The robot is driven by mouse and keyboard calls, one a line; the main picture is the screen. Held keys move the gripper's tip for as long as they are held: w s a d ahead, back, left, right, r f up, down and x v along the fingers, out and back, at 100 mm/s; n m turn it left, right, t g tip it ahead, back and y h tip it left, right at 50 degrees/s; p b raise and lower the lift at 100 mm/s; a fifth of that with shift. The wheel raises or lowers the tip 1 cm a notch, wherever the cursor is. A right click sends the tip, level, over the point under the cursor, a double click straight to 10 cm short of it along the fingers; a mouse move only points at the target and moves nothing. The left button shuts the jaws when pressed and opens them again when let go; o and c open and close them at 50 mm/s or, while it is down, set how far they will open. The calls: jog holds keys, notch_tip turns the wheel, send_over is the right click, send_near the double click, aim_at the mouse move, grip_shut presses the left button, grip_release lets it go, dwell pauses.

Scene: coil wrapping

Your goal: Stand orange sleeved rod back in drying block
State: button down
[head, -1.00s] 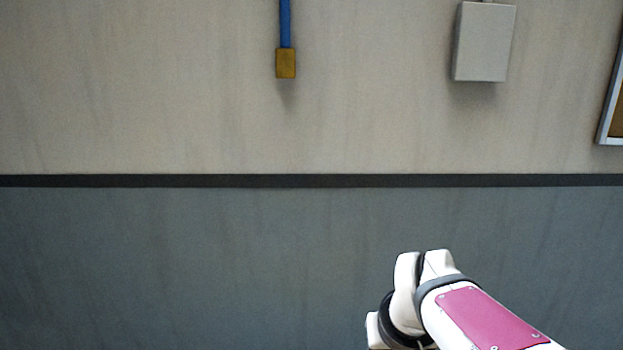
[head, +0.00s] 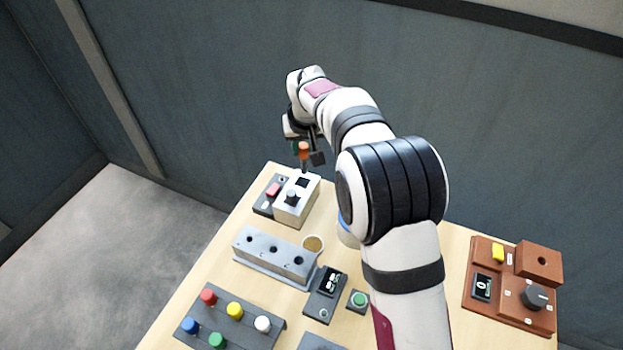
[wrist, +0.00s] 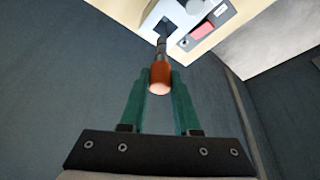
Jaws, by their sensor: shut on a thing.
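My gripper (head: 305,148) is shut on the orange sleeved rod (head: 304,151) at the far end of the table. In the wrist view, the rod's orange sleeve (wrist: 160,79) sits between the green fingers, and its dark shaft points away toward a white box (wrist: 182,16). The shaft's tip overlaps a dark opening in that box; I cannot tell whether it is inside or above. The grey block with three holes (head: 262,258), which looks like the drying block, stands nearer on the table. Its holes look dark and empty.
The white box (head: 282,213) has a knob and stands beside a red-buttoned unit (head: 264,208). A panel of coloured buttons (head: 247,326) is in front. A brown control box (head: 515,318) is at right.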

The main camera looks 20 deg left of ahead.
aim_at(303, 173)
jog(key=f, duration=0.8)
jog(key=shift+a+f, duration=0.15)
jog(key=shift+a, duration=0.1)
jog(key=shift+f, duration=0.35)
jog(key=shift+f, duration=0.25)
jog(key=c, duration=0.6)
grip_release()
jog(key=shift+c, duration=0.2)
jog(key=v, duration=1.3)
jog(key=s+d+r+m+g+h, duration=0.1)
jog(key=s+d+r+m, duration=0.25)
jog(key=d, duration=0.55)
jog(key=s+d+r+m+g, duration=0.15)
jog(key=s+d, duration=0.25)
jog(key=d, duration=0.5)
jog(key=s+d+f+m, duration=0.1)
jog(key=s+d+m, duration=0.2)
jog(key=s, duration=0.8)
jog(key=s+d+f+m+g, duration=0.1)
jog(key=s+d+m, duration=0.3)
jog(key=s+d, duration=0.3)
jog(key=s, duration=0.4)
jog(key=shift+d, duration=0.35)
